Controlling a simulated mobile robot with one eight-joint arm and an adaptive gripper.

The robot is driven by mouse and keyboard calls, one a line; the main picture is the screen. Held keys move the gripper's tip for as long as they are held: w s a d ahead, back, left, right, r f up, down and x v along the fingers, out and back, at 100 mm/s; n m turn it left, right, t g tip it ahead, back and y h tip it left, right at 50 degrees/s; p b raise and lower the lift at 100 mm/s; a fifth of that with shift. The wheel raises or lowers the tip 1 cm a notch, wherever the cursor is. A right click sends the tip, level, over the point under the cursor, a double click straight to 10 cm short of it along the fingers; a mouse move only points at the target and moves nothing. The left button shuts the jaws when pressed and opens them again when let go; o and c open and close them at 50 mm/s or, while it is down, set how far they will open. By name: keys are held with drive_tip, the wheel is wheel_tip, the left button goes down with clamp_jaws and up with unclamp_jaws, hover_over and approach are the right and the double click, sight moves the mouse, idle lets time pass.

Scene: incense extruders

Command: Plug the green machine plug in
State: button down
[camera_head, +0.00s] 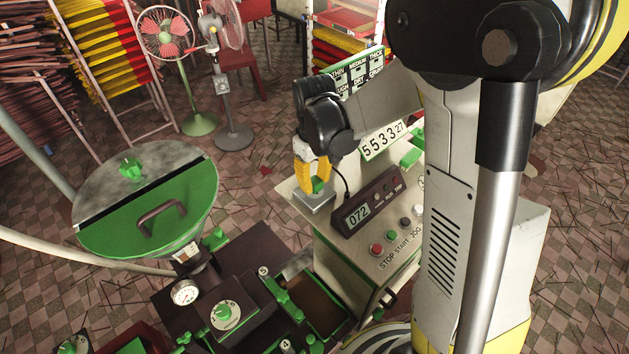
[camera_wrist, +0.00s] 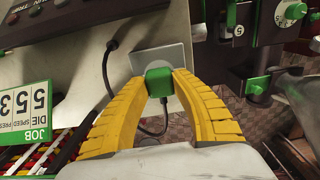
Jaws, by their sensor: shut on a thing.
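The green plug (camera_wrist: 159,82) is between the yellow fingers of my gripper (camera_wrist: 160,85) in the wrist view. A black cord (camera_wrist: 107,68) loops near it and runs to the cream cabinet. Just beyond the plug is a grey square plate (camera_wrist: 172,57); I cannot tell whether the plug is seated in it or only in front of it. In the head view my gripper (camera_head: 315,178) points down with the green plug (camera_head: 318,186) at its tips, over the grey plate (camera_head: 314,203) on the cabinet's left edge.
A dark control box (camera_head: 367,202) reading 072 stands right of the plate. Below it are stop, start and jog buttons (camera_head: 391,242). The green-lidded hopper (camera_head: 150,215) and dark machine body (camera_head: 235,275) lie left. Fans (camera_head: 165,35) stand behind.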

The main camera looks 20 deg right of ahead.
sight(315, 181)
drive_tip(key=shift+f+b, duration=0.55)
drive_tip(key=shift+f, duration=0.05)
drive_tip(key=c, duration=1)
unclamp_jaws()
drive_tip(key=shift+c, duration=0.2)
wheel_tip(315, 181, up, 12)
